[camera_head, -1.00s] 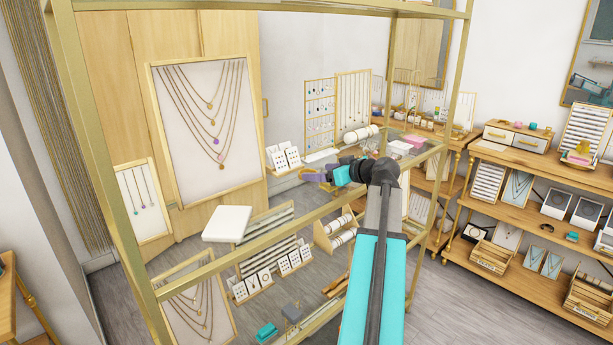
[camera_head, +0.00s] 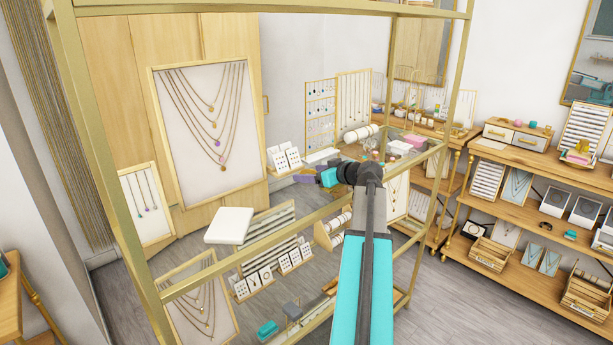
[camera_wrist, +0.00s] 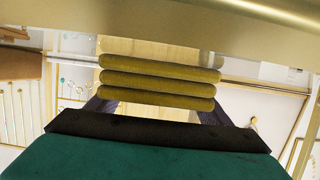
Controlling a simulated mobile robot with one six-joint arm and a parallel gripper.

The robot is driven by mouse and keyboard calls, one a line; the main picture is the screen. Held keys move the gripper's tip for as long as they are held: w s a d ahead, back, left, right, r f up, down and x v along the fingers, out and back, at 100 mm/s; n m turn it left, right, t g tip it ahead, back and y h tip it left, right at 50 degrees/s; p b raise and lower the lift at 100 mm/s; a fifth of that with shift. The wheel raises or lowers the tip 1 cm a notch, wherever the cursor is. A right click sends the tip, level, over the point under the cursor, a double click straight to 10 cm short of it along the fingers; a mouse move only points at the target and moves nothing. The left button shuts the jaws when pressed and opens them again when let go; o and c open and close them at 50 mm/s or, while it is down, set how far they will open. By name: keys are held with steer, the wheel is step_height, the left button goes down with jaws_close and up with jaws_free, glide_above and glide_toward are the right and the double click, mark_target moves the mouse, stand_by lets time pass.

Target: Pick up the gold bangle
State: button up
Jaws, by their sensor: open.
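In the wrist view, a gold thing of three stacked rounded bands (camera_wrist: 160,76), apparently the gold bangle seen edge-on, lies across the gap between my fingers. My gripper (camera_wrist: 158,112) is open, with one dark purple finger at each side, partly hidden behind the bands. I cannot tell whether they touch it. In the head view my gripper (camera_head: 306,177) is small, reaching through the gold-framed shelf unit, and the bangle cannot be made out clearly there.
A gold shelf frame (camera_head: 97,150) surrounds my arm, with a rail close by. A white box (camera_head: 229,225) stands left. A necklace board (camera_head: 205,125), earring cards (camera_head: 285,158) and white bangle rolls (camera_head: 360,133) stand behind. Wooden display shelves (camera_head: 540,210) are at right.

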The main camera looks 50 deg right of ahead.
steer(key=shift+c, duration=0.3)
steer(key=c, duration=1.1)
steer(key=shift+o, duration=0.2)
steer(key=shift+r, duration=0.15)
steer(key=shift+r+b, duration=0.85)
steer(key=shift+r, duration=0.55)
steer(key=shift+s+r, duration=0.2)
steer(key=s+a+b, duration=0.1)
steer(key=s, duration=0.3)
steer(key=s+a+b, duration=0.1)
steer(key=s+b, duration=0.1)
steer(key=s, duration=0.3)
steer(key=s+a+r+b, duration=0.1)
steer(key=s, duration=0.4)
steer(key=shift+r, duration=0.1)
steer(key=shift+s+r+b, duration=0.15)
steer(key=shift+s+b, duration=0.2)
steer(key=shift+s, duration=0.35)
